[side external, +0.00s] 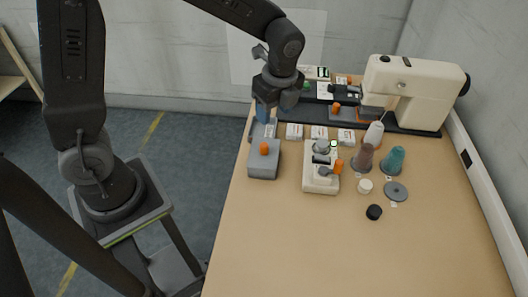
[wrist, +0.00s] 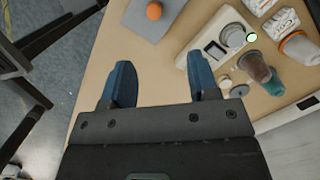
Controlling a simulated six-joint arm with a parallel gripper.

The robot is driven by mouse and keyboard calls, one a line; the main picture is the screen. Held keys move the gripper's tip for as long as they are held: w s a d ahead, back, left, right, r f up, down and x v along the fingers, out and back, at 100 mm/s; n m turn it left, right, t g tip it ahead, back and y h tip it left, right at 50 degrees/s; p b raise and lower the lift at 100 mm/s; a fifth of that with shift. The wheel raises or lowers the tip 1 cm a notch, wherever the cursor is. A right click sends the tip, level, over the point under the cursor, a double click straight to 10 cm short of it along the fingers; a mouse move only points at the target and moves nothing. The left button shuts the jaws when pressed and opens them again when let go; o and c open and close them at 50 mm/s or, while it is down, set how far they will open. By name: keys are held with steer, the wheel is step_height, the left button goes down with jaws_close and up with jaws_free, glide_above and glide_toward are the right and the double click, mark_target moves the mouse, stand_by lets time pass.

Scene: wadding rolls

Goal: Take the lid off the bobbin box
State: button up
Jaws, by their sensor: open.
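A grey box (side external: 263,170) with an orange knob (side external: 264,149) on its top stands near the left edge of the table; it looks like the bobbin box with its lid on. The wrist view shows this box (wrist: 143,24) cut off at the top edge, with its knob (wrist: 154,11) ahead of my fingers. My gripper (side external: 262,113) hangs over the table's left edge, behind the box and apart from it. In the wrist view my gripper (wrist: 159,58) has its two blue fingers wide apart, with nothing between them.
A cream device (side external: 321,180) with an orange knob stands right of the box. Thread cones (side external: 391,161), a grey disc (side external: 396,191) and a black cap (side external: 374,212) lie further right. Small white boxes (side external: 294,131) and a sewing machine (side external: 412,88) are behind. The front table (side external: 330,250) is clear.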

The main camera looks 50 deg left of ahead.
glide_above(264, 145)
steer(key=d, duration=0.1)
steer(key=f, duration=0.7)
steer(key=shift+w+d+f, duration=0.1)
steer(key=shift+w+f, duration=0.3)
steer(key=shift+s+a+f, duration=0.1)
steer(key=shift+a+f, duration=0.1)
steer(key=shift+f, duration=0.7)
steer(key=shift+s+a+f, duration=0.15)
steer(key=shift+a+f, duration=0.05)
steer(key=shift+f, duration=0.65)
steer(key=shift+s+a+f, duration=0.1)
steer(key=shift+a+f, duration=0.1)
steer(key=shift+f, duration=0.7)
jaws_close()
